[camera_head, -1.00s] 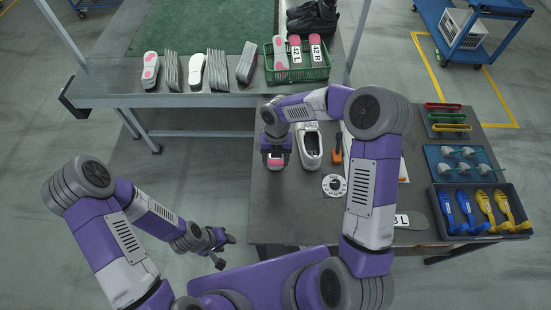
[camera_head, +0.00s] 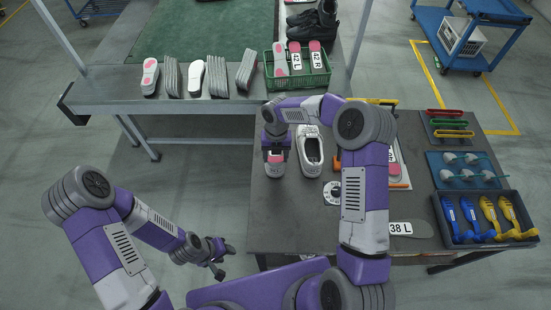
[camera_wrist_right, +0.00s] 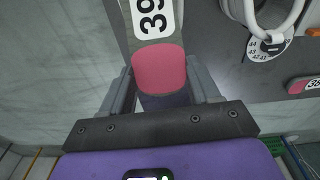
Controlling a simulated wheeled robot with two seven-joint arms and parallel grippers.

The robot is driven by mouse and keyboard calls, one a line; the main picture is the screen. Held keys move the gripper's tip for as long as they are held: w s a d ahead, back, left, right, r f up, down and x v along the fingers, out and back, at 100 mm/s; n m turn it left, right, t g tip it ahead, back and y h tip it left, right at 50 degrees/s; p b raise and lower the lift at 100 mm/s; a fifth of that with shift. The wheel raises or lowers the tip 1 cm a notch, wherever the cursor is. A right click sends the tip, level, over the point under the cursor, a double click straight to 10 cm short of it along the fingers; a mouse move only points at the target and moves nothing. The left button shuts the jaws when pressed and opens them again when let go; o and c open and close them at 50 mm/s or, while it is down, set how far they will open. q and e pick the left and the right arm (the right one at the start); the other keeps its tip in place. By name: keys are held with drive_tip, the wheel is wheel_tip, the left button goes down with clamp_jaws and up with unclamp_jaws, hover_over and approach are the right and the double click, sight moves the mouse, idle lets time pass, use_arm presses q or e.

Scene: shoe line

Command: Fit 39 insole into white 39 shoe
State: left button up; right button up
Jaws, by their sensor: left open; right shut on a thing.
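A grey insole (camera_wrist_right: 152,45) with a white label reading 39 and a pink end shows in the right wrist view. My right gripper (camera_wrist_right: 162,85) is shut on it at the pink end. In the head view my right gripper (camera_head: 277,155) is low over the left side of the dark table, just left of a white shoe (camera_head: 311,152). Something whitish shows below the pink end there; I cannot tell what it is. The shoe's open collar (camera_wrist_right: 264,14) shows in the right wrist view. My left gripper (camera_head: 217,256) is open and empty over the floor, left of the table.
A white size disc (camera_head: 333,192) lies near the shoe. A 38 L insole (camera_head: 402,228) lies at the front, and a tray of blue and yellow tools (camera_head: 447,238) stands at right. The back table (camera_head: 115,88) holds insoles and a green crate (camera_head: 268,72).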

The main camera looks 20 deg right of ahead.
drive_tip(key=shift+t, duration=0.3)
drive_tip(key=shift+w+d+f+b, duration=0.25)
drive_tip(key=shift+w+f, duration=0.1)
drive_tip(key=shift+w, duration=0.45)
drive_tip(key=shift+w+d+f+b, duration=0.25)
drive_tip(key=shift+w+f, duration=0.1)
drive_tip(key=shift+w, duration=0.5)
drive_tip(key=shift+w+d+f+b, duration=0.15)
drive_tip(key=shift+w+f+b, duration=0.15)
drive_tip(key=shift+w, duration=0.5)
drive_tip(key=shift+f+t+b, duration=0.5)
drive_tip(key=shift+f+b, duration=0.45)
drive_tip(key=shift+b, duration=0.4)
drive_tip(key=o, duration=1.1)
drive_tip(key=shift+s, duration=0.1)
drive_tip(key=shift+r, duration=0.2)
drive_tip(key=shift+r+p, duration=1.3)
drive_tip(key=shift+r, duration=0.05)
